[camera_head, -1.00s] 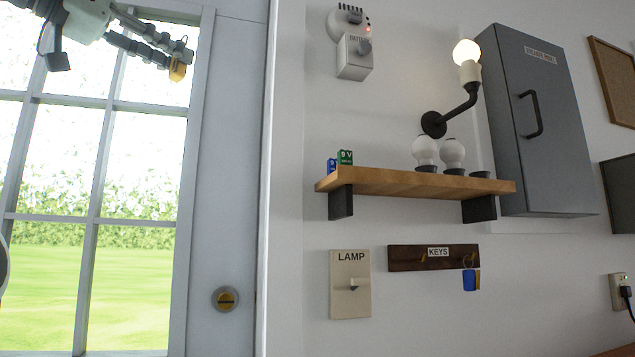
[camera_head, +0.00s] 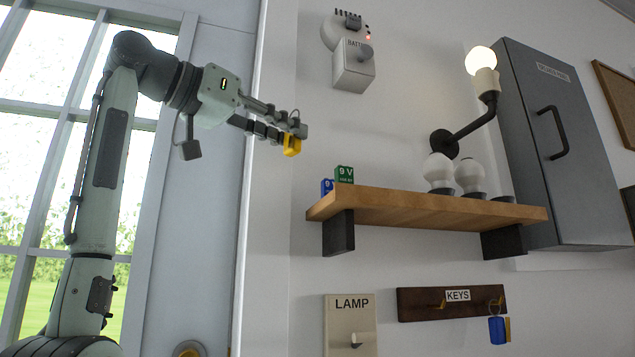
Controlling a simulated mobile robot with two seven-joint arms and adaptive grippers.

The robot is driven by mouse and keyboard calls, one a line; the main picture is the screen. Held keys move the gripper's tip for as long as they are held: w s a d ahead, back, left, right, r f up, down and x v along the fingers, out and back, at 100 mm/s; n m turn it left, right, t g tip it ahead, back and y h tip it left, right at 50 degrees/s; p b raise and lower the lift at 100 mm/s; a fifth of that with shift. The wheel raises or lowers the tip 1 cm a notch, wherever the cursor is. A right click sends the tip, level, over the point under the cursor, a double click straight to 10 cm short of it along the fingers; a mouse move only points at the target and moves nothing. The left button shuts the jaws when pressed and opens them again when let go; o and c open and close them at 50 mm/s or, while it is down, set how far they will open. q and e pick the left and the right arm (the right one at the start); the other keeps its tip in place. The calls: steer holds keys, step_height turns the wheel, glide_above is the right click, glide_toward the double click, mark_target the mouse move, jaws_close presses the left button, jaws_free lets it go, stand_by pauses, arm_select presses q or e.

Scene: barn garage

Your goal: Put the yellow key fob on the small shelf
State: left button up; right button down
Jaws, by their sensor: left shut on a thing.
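The yellow key fob (camera_head: 291,146) is held at the fingertips of my left gripper (camera_head: 296,130), which is shut on it. The gripper hangs in the air in front of the wall, left of the small wooden shelf (camera_head: 420,208) and above its height. The shelf is fixed to the wall on two dark brackets. My right gripper is not in view.
A lit wall lamp (camera_head: 481,61) on a black arm rises above the shelf, beside a grey cabinet (camera_head: 565,140). A battery box (camera_head: 354,66) is on the wall above. A LAMP switch (camera_head: 350,325) and a KEYS rack (camera_head: 420,302) with a blue fob (camera_head: 497,329) are below.

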mark_target(300, 151)
arm_select(q)
steer(key=w+d+f, duration=0.1)
steer(key=d, duration=0.1)
steer(key=w+d+f, duration=0.1)
steer(key=d+f, duration=0.1)
steer(key=shift+w+d, duration=0.1)
steer(key=shift+w, duration=0.1)
step_height(300, 151, down, 3)
steer(key=shift+f, duration=0.65)
steer(key=o, duration=0.7)
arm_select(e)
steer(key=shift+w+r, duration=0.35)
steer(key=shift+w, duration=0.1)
